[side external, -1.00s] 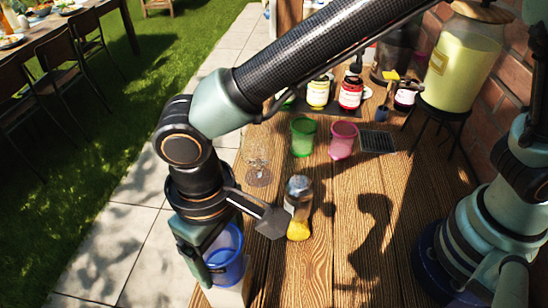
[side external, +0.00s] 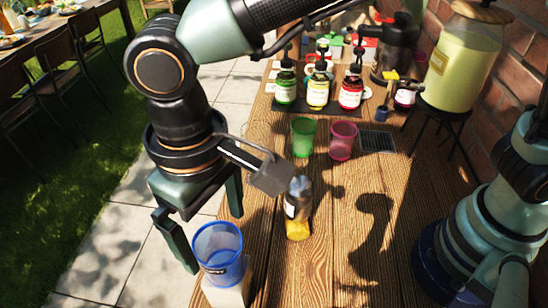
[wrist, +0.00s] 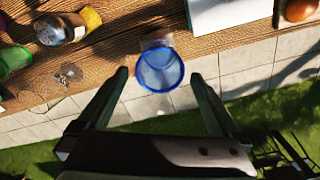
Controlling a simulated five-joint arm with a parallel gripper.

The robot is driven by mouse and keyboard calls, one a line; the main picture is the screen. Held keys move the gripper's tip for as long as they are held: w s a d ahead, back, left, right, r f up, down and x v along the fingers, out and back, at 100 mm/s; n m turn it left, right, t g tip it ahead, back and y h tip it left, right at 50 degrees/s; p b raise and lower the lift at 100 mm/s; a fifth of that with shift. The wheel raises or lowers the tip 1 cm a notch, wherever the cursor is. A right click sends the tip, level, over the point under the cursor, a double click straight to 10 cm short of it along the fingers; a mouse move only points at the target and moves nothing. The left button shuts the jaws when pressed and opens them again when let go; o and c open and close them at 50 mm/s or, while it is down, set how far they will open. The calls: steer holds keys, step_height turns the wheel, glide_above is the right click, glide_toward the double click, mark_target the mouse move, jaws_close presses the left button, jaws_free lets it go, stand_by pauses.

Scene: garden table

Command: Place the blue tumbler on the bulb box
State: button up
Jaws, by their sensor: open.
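The blue tumbler (side external: 218,252) stands upright on a pale box (side external: 228,294), which I take for the bulb box, at the table's near edge in the side view. In the wrist view the tumbler (wrist: 160,70) covers most of the box (wrist: 157,38); only a small part of the box shows.
A bottle with yellow contents (side external: 298,212) stands right of the tumbler. Green (side external: 303,138) and pink (side external: 343,140) tumblers stand farther back, before several pump bottles (side external: 320,85). A large jar (side external: 460,62) stands at the right. The table edge drops to paving beside the box.

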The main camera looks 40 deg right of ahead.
step_height(320, 180, up, 5)
steer(key=w+d+r+m+t+y, duration=0.15)
steer(key=w+d, duration=0.25)
steer(key=d, duration=0.5)
steer(key=w+d+r+m+t, duration=0.15)
steer(key=w+d, duration=0.25)
steer(key=d, duration=0.5)
steer(key=s+d+f+t, duration=0.1)
steer(key=d, duration=0.8)
steer(key=s+d+m+t+h, duration=0.1)
steer(key=d, duration=0.8)
steer(key=shift+s+f+t, duration=0.3)
steer(key=shift+f, duration=0.1)
